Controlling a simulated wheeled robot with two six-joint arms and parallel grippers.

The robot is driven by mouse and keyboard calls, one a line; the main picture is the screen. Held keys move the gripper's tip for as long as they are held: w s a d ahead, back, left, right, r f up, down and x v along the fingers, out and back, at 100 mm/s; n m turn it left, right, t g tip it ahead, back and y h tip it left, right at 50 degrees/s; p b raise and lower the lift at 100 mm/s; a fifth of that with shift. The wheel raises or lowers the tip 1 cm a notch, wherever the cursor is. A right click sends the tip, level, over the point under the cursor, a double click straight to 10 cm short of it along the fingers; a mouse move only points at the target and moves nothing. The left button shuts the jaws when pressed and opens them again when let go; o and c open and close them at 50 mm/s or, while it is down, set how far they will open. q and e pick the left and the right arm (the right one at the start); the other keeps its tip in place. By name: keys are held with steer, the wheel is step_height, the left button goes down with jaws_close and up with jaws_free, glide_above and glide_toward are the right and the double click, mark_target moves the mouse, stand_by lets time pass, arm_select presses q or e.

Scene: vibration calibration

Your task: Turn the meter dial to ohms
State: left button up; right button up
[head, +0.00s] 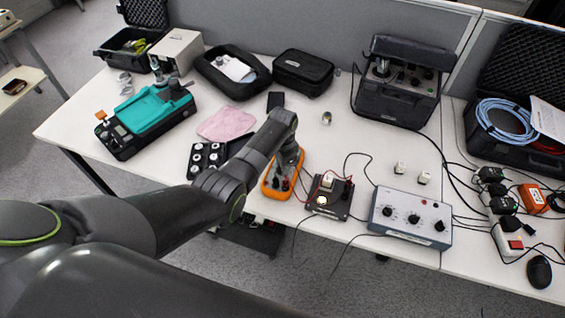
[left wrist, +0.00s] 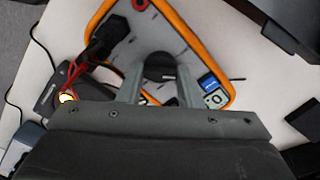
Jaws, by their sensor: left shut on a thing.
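The orange-rimmed multimeter (head: 268,189) lies on the table, with my left gripper (head: 287,160) over its upper part. In the left wrist view the meter (left wrist: 213,26) has a grey face and an orange border. Its round black dial (left wrist: 160,67) sits between my two left fingers, which are closed on it. My fingers hide part of the dial and its markings, so I cannot read its setting. A black plug with red leads (left wrist: 107,36) is in the meter's sockets. The small display (left wrist: 214,99) shows a 0-like digit. My right gripper is not in view.
Right of the meter stand a small black board (head: 330,198) with a lit round part and a grey-blue box with knobs (head: 410,216). Leads run between them. A black tray of round parts (head: 205,158) and a pink cloth (head: 226,123) lie left.

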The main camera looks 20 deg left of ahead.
arm_select(q)
steer(key=shift+w, duration=0.1)
stand_by(0.4)
steer(key=o, duration=1)
step_height(320, 180, up, 18)
steer(key=shift+f, duration=0.25)
steer(key=shift+c, duration=0.4)
